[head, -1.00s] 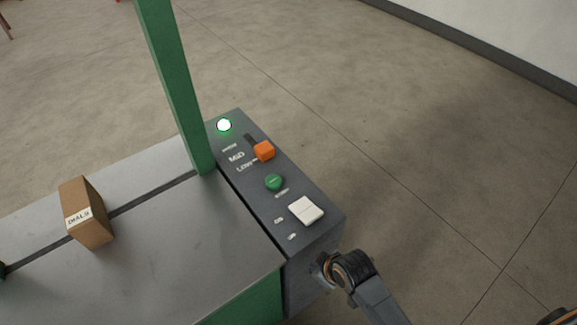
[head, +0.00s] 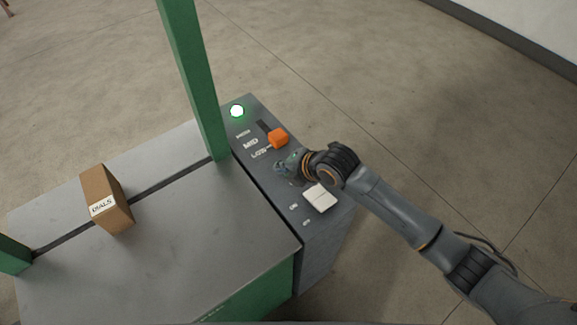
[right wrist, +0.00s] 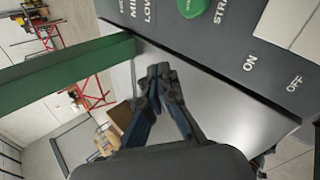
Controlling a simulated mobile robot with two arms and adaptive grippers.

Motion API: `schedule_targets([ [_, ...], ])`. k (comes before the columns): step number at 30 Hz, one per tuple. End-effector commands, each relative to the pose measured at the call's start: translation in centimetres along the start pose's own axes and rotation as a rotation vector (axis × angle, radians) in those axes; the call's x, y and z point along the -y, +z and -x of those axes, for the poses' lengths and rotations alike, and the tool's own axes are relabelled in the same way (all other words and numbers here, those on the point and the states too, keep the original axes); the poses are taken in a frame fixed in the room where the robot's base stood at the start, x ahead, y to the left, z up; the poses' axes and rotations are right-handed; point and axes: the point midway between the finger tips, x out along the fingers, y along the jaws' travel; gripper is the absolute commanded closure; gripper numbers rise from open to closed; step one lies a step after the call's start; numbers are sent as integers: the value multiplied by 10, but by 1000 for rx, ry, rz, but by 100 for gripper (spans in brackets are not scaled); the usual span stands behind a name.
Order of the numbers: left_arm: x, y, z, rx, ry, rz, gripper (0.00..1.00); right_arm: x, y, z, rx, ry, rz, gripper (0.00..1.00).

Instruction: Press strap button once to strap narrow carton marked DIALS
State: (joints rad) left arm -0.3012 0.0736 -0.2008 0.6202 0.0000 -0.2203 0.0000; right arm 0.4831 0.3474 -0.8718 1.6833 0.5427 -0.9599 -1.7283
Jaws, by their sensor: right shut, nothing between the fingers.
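The narrow carton marked DIALS (head: 105,200) stands on the grey table across the dark strap slot, its label facing front. No strap shows around it. The green strap button (right wrist: 192,8) shows at the top edge of the right wrist view, on the dark control panel beside the lettering STRA. In the head view my right gripper and wrist hide it. My right gripper (head: 281,168) is shut and empty over the panel, between the orange lever and the white switch. Its closed fingertips also show in the right wrist view (right wrist: 160,72); contact with the button cannot be told.
The orange lever (head: 278,138) sits near LOW on the panel. A white rocker switch (head: 320,198) lies nearer the front, beside ON and OFF. A lamp (head: 237,111) glows green at the far end. The green arch post (head: 195,80) rises left of the panel.

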Motion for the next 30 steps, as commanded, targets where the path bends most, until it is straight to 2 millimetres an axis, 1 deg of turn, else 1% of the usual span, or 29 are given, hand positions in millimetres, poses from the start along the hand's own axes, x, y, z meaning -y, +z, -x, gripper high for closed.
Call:
schedule_targets([
  [1,0,1,0,1,-1,0,7,-5,16,-4,15,0,98,100],
  [3,2,1,0,2,-2,-1,7,-10,33,-8,27,0,222,100],
  [6,4,1,0,2,-4,-2,7,-15,53,-11,45,-2,360,100],
  [10,4,2,0,2,-5,-2,7,-19,70,-12,61,-6,465,100],
  [14,4,2,0,2,-5,-2,7,-20,75,-12,66,-7,501,100],
  [23,5,1,0,2,-6,-2,7,-20,75,-13,66,-7,501,100],
  [26,5,1,-2,1,-6,-2,7,-18,74,-14,66,-7,501,100],
  [30,5,2,-9,1,-6,-2,7,-12,73,-20,65,-7,500,100],
])
